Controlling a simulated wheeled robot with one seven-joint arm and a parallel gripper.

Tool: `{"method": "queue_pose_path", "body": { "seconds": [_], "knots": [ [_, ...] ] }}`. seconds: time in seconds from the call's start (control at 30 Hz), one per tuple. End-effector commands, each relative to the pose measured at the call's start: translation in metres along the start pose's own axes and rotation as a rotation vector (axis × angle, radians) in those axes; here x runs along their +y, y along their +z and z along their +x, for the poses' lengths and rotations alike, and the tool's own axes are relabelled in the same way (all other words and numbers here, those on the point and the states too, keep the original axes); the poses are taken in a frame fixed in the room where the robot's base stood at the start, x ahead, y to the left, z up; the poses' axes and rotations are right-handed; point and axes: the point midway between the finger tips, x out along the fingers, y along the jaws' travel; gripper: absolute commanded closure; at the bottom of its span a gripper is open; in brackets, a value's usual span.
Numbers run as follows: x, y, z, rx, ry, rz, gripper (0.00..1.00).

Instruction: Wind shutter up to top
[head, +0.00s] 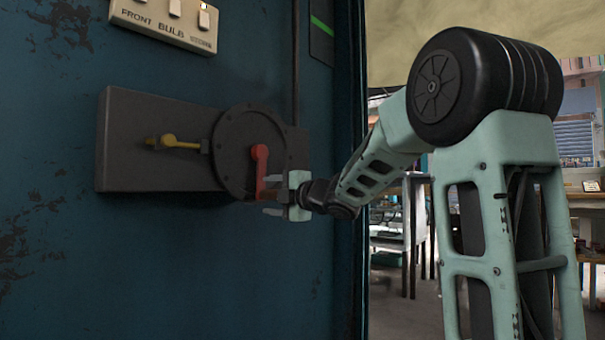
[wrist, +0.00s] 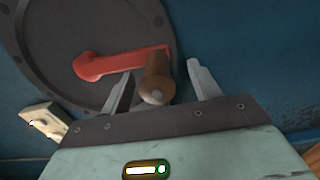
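A red crank (head: 261,160) is mounted on a round dark disc (head: 232,130), its arm hanging down in the head view. In the wrist view the red crank (wrist: 115,62) ends in a brown cylindrical knob (wrist: 157,80). My gripper (head: 266,196) is at the crank's lower end. In the wrist view my gripper (wrist: 160,69) is open, with the knob between its two fingers and gaps on both sides. I cannot identify the shutter in either view.
The disc sits on a dark grey box (head: 140,125) on a blue wall, with a yellow lever (head: 175,142) to the left. A cream switch panel (head: 165,22) is above. A furnished room shows past the wall's edge at right, partly behind my arm.

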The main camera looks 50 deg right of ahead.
Motion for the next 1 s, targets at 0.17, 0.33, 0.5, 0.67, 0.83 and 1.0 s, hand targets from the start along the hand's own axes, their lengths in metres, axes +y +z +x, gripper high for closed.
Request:
{"method": "queue_pose_path", "body": {
  "seconds": [0.17,0.33,0.5,0.67,0.83,1.0],
  "knots": [
    [0.001,0.0,-0.001,0.0,0.002,-0.001,0.38],
    [0.002,0.0,-0.018,-0.002,0.004,-0.001,0.38],
    [0.002,0.0,-0.037,-0.001,0.004,-0.002,0.38],
    [0.002,0.0,-0.055,-0.001,0.004,-0.001,0.38],
    [0.002,-0.001,-0.075,0.0,0.005,0.0,0.38],
    [0.002,0.0,-0.094,-0.001,0.004,-0.001,0.38]
  ]
}}
